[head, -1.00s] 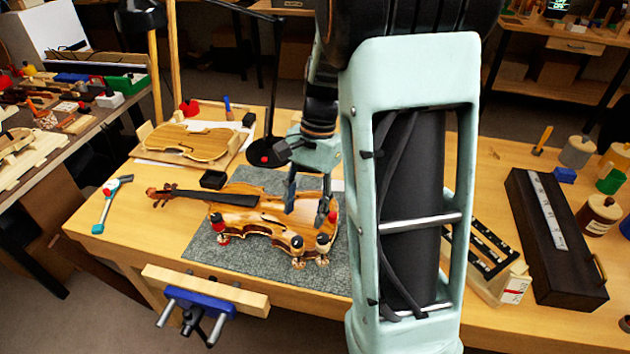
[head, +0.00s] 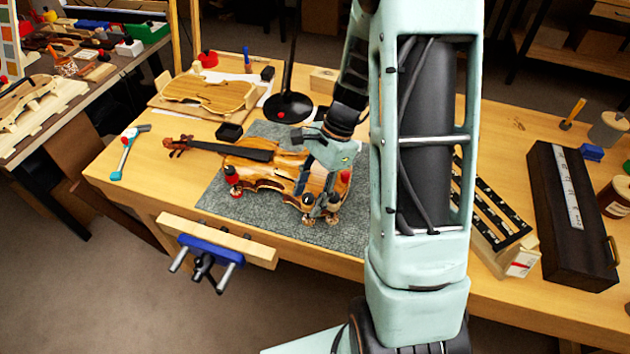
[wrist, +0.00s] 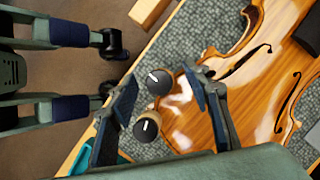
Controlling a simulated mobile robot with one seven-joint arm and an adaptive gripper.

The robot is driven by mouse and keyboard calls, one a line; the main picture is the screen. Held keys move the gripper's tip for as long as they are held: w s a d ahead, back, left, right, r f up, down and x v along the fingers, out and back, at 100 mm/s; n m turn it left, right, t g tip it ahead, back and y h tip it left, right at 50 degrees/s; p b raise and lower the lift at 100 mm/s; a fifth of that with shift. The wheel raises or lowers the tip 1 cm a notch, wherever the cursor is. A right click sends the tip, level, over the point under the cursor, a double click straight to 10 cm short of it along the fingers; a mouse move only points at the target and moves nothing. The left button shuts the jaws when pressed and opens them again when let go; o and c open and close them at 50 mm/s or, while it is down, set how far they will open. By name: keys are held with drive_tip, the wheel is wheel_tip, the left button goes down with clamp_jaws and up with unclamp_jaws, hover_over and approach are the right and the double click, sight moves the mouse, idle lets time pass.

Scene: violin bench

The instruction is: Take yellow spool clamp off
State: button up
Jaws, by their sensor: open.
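The violin body (head: 268,173) lies on the grey mat (head: 225,205), its neck to the left. Dark-topped spool clamps (head: 307,201) stand at its near right edge, close to my gripper (head: 318,205). In the wrist view, a black-topped clamp (wrist: 158,82) and a clamp with a tan-yellow rim and dark top (wrist: 147,126) lie between the spread fingers of my gripper (wrist: 160,76). The tan-rimmed one may be the yellow clamp; I cannot be sure. My gripper is open and holds nothing.
Red-topped clamps stand at the violin's left (head: 232,175) and right edges. A vise (head: 210,250) juts from the bench front. A dark long box (head: 570,215) lies right. A lamp base (head: 288,106) stands behind the violin.

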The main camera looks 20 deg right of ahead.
drive_tip(key=shift+s+a+f, duration=0.1)
drive_tip(key=shift+a+f, duration=0.1)
drive_tip(key=shift+f, duration=0.4)
clamp_jaws()
idle(0.4)
